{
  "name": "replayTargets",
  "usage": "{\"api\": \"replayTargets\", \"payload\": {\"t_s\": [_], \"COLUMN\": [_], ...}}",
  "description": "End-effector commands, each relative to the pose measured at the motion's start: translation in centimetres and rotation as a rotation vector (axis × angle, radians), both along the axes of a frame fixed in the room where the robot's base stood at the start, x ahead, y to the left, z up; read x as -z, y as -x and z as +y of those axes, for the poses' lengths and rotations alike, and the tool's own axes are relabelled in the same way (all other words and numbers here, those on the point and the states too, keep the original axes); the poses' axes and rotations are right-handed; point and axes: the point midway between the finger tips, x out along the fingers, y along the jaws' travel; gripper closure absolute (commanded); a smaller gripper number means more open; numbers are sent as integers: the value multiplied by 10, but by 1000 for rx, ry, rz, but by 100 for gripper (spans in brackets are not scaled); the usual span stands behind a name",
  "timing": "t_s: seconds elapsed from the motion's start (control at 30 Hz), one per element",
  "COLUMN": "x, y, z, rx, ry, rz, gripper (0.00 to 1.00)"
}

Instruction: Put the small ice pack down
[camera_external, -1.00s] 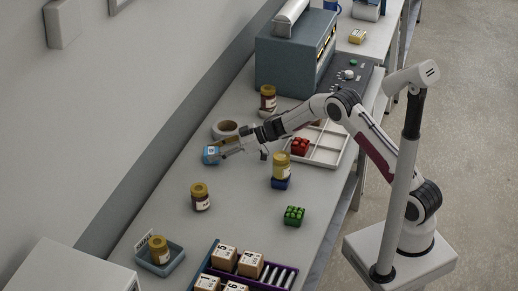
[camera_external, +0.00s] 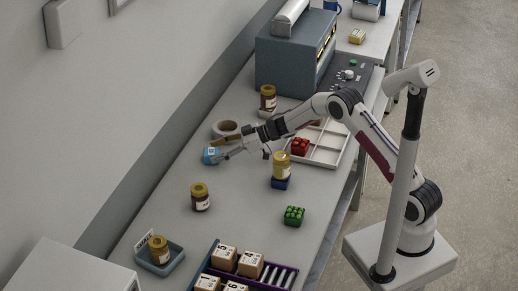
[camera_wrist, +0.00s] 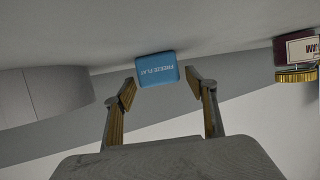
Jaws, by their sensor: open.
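The small ice pack (camera_external: 211,155) is a blue block with pale lettering. It sits on the grey table near the wall side, left of the tape roll's front. In the wrist view the ice pack (camera_wrist: 157,69) lies just beyond and between my fingertips, with "FREEZE FLAT" on its face. My gripper (camera_external: 226,148) is open, its two fingers spread and apart from the pack. In the wrist view both fingers of my gripper (camera_wrist: 160,88) show, with a gap on each side of the pack.
A tape roll (camera_external: 227,128) stands close behind my gripper. Jars stand nearby, one (camera_external: 200,197) in front and one (camera_external: 281,166) on a blue base to the right. A green block (camera_external: 294,215) and a white divided tray (camera_external: 327,146) lie further right.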

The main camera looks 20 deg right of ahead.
Motion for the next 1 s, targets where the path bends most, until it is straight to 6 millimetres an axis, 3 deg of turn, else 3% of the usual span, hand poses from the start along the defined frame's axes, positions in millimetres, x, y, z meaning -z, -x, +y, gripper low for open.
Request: {"api": "replayTargets", "payload": {"t_s": [0.7, 1.0], "x": [-37, -43], "y": [33, 40], "z": [-80, -94], "rx": [0, -2], "ry": [-1, -1], "rz": [0, -1], "gripper": [44, 44]}}
